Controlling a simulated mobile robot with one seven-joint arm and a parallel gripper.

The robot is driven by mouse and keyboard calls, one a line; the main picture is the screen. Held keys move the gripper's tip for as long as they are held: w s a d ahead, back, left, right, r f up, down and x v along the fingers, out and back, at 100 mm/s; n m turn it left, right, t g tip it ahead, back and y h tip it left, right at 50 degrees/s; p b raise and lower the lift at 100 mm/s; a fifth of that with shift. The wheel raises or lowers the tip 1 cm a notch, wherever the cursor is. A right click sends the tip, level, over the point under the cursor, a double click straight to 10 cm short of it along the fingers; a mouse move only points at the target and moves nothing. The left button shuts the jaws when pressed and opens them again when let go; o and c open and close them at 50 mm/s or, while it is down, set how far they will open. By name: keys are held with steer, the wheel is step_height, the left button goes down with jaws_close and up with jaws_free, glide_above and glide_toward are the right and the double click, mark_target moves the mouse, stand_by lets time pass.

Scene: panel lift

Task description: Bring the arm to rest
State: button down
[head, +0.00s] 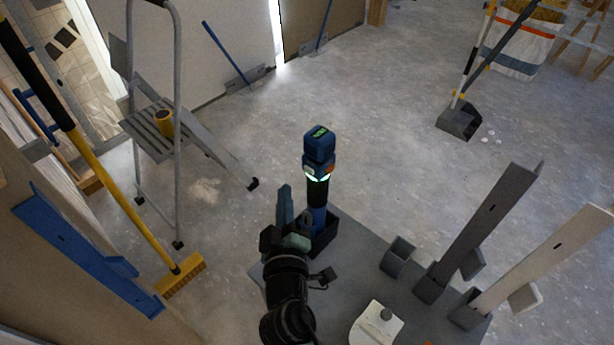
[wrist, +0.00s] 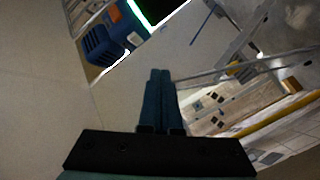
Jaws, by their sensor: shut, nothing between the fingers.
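My gripper (head: 284,192) is at the lower middle of the head view, its teal fingers pointing up, just left of an upright blue tool (head: 319,145) with a glowing green ring. In the wrist view my gripper (wrist: 160,72) has its two fingers together with nothing between them. The blue tool (wrist: 112,40) shows there at the upper left, apart from the fingertips. It stands in a dark holder (head: 325,240) on a grey deck (head: 350,228). My black arm rises from the bottom edge and hides part of the deck.
Two upright channel pieces, dark (head: 488,220) and pale (head: 545,258), stand at the deck's right. A stepladder (head: 178,110) with a yellow cup (head: 164,123) and a yellow broom (head: 130,195) are at left. A dustpan (head: 460,121) lies far right. Mid-floor is clear.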

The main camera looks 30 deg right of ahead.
steer(key=shift+s+a+b, duration=0.2)
steer(key=shift+a, duration=0.3)
steer(key=shift+s+a+b, duration=0.15)
steer(key=shift+a+b, duration=0.05)
steer(key=shift+a, duration=0.3)
